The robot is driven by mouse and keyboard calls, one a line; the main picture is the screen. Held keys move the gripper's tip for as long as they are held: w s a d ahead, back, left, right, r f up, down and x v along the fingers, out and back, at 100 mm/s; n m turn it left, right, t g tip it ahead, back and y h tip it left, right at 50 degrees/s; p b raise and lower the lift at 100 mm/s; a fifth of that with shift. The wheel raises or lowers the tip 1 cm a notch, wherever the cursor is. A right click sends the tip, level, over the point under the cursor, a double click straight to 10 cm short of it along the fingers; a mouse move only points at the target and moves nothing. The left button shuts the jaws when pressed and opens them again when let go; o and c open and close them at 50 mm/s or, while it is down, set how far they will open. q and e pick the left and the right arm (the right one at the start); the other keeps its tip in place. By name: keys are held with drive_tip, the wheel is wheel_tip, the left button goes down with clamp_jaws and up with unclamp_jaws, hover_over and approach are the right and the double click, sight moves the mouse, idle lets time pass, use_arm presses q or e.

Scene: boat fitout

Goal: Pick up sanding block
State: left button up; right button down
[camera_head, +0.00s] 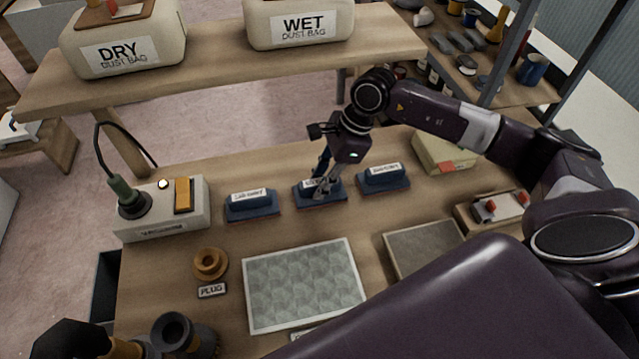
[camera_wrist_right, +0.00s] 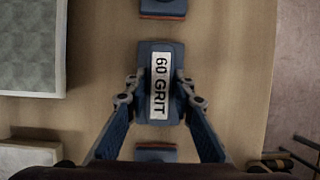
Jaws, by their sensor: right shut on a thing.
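Three blue sanding blocks with white labels stand in a row on the workbench: a left one (camera_head: 252,205), a middle one (camera_head: 334,196) and a right one (camera_head: 383,179). My right gripper (camera_head: 321,190) reaches down onto the middle block and partly hides it. In the right wrist view this sanding block (camera_wrist_right: 159,52) reads "60 GRIT", and the fingers of my right gripper (camera_wrist_right: 160,100) are closed on its two long sides. The block looks to be at bench height; I cannot tell any gap under it. The neighbouring blocks (camera_wrist_right: 162,8) are apart from it.
A patterned light panel (camera_head: 303,283) and a grey sheet (camera_head: 423,248) lie nearer on the bench (camera_head: 225,235). A switch box (camera_head: 162,208) with a hose fitting stands at left. A yellowish box (camera_head: 440,150) stands behind right. A shelf with WET and DRY dust bags is beyond.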

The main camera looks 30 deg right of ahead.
drive_tip(key=shift+r, duration=0.2)
drive_tip(key=shift+s, duration=0.1)
drive_tip(key=s+a+r+b, duration=0.3)
drive_tip(key=s+r, duration=0.5)
drive_tip(key=s, duration=0.5)
drive_tip(key=shift+s+a+b, duration=0.15)
drive_tip(key=shift+a+b, duration=0.05)
drive_tip(key=shift+b, duration=0.35)
